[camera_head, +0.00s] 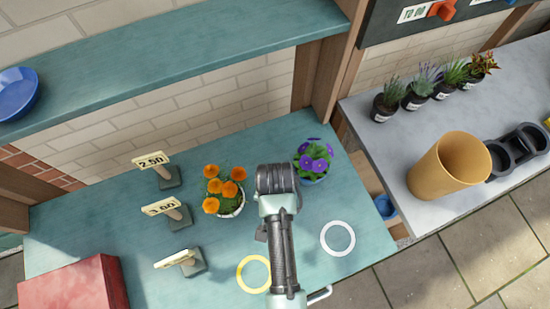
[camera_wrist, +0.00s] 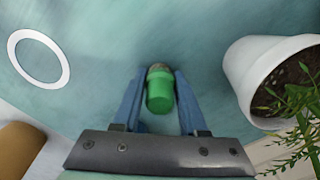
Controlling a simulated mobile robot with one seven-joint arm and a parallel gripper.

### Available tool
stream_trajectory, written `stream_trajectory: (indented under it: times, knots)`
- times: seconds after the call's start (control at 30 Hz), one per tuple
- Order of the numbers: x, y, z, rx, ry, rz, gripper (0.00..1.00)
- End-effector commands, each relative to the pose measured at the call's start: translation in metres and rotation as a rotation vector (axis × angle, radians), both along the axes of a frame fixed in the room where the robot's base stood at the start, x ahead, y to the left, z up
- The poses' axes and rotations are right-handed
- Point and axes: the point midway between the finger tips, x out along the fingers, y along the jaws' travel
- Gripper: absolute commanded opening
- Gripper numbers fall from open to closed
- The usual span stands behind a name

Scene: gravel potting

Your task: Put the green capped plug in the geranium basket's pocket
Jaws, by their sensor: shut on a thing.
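In the wrist view the green capped plug (camera_wrist: 160,97) sits between the two blue fingers of my gripper (camera_wrist: 161,72), which is shut on it. The green cap faces the camera and a brownish end shows beyond it. In the head view my arm hides the fingers and the plug. I cannot make out the geranium basket or its pocket for sure in either view. A white pot (camera_wrist: 241,76) with dark soil and green leaves stands right of my gripper in the wrist view, apart from it and cut off by the frame edge.
On the teal table (camera_head: 100,225) are orange flowers (camera_head: 212,205), purple flowers (camera_head: 317,160), price signs (camera_head: 168,208), a red box (camera_head: 70,290), a yellow ring (camera_head: 242,285) and a white ring (camera_head: 350,247). A grey bench (camera_head: 400,180) at right bears a tan pot (camera_head: 435,180) and small potted plants.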

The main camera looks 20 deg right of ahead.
Motion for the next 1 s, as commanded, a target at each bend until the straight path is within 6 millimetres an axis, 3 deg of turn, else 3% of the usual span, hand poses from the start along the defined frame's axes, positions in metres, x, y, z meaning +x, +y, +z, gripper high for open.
stream_trajectory:
  times: [0.23,0.27,0.4,0.77,1.0]
  knots:
    - [0.000,0.000,-0.004,0.000,0.000,0.001,0.00]
    - [0.000,0.000,-0.003,0.000,0.000,0.000,0.47]
    - [0.000,0.000,-0.003,0.000,0.000,0.000,0.72]
    - [0.000,0.000,0.003,-0.001,-0.001,-0.001,0.72]
    - [0.002,0.000,0.042,-0.002,-0.005,0.001,0.72]
